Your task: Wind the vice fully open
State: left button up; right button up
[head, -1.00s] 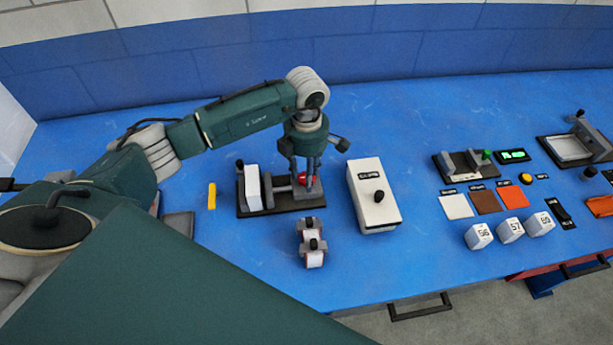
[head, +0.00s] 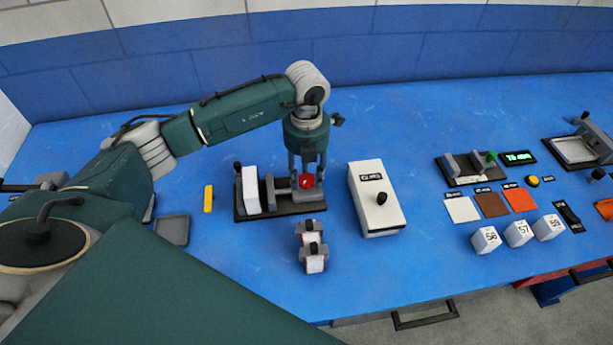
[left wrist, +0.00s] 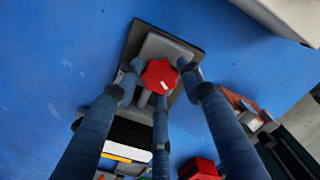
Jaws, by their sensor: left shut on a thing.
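The vice stands on a dark base (head: 284,211) in the middle left of the bench in the head view. A white block (head: 250,189) stands at its left end, close to a grey jaw (head: 269,191). Its red star-shaped knob (left wrist: 160,76) shows in the left wrist view; the knob also shows in the head view (head: 306,181). My left gripper (head: 306,178) points down over the vice, its fingers closed around the red knob. Whether there is a gap between block and jaw is hard to tell. My right gripper is not in view.
A white box with a black knob (head: 376,205) stands right of the vice. A small red-and-white clamp-like item (head: 313,250) lies in front. A yellow bar (head: 208,198) and a grey tray (head: 172,230) are at left. Several blocks and coloured squares lie further right.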

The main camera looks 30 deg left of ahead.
aim_at(306, 179)
pick_arm(q)
jog(key=n, duration=0.6)
jog(key=shift+w+a+r+n+b, duration=0.1)
jog(key=shift+n+b, duration=0.2)
jog(key=shift+b, duration=0.05)
dwell(0.5)
jog(key=o, duration=1.2)
jog(key=shift+c, duration=0.2)
notch_tip(306, 179, up, 12)
